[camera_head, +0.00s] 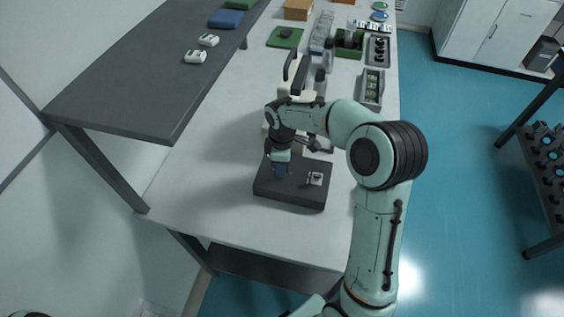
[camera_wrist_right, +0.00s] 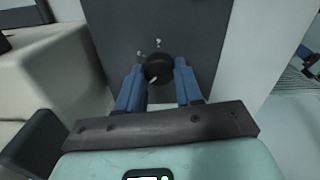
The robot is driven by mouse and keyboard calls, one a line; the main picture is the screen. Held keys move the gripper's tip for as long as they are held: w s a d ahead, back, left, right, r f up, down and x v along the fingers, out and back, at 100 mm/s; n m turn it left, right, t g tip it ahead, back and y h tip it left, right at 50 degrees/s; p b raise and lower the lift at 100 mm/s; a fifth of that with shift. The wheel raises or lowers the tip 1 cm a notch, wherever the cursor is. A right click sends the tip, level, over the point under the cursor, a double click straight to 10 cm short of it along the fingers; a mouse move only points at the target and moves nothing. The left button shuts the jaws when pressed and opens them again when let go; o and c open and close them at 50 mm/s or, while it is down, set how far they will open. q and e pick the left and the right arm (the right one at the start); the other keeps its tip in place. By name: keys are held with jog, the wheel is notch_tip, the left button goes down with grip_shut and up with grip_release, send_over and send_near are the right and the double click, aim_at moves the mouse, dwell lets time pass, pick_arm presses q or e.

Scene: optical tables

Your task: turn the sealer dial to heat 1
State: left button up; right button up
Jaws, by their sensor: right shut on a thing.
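The sealer has a dark flat base (camera_head: 290,201) at the near end of the long white table, with a cream body behind it that my right arm partly covers. In the right wrist view the round black dial (camera_wrist_right: 158,68) sits on the dark panel (camera_wrist_right: 120,25), with small pale marks beyond it. A short pale line shows on the dial's near left part. My right gripper (camera_head: 280,174) points down onto the dark base. Its blue fingers (camera_wrist_right: 160,80) stand on either side of the dial, shut on it. In the head view the gripper hides the dial. My left gripper is out of view.
A small pale-topped item (camera_head: 315,179) stands on the dark base, right of my gripper. A raised dark shelf (camera_head: 150,80) runs along the left. Trays, such as the grey tray (camera_head: 371,88), stand farther back. White tabletop (camera_head: 215,200) is clear left of the base.

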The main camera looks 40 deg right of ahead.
jog(key=n, duration=0.4)
jog(key=shift+r+n+p, duration=0.1)
jog(key=shift+n+p, duration=0.2)
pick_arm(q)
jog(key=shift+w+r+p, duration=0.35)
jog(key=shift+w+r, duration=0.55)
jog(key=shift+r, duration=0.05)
pick_arm(e)
jog(key=n, duration=0.4)
jog(key=shift+n, duration=0.4)
jog(key=o, duration=1)
jog(key=shift+o, duration=0.2)
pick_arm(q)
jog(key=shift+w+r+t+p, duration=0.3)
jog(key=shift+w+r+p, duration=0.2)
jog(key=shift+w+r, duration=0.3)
pick_arm(e)
notch_tip(320, 180, up, 13)
jog(key=shift+r, duration=0.15)
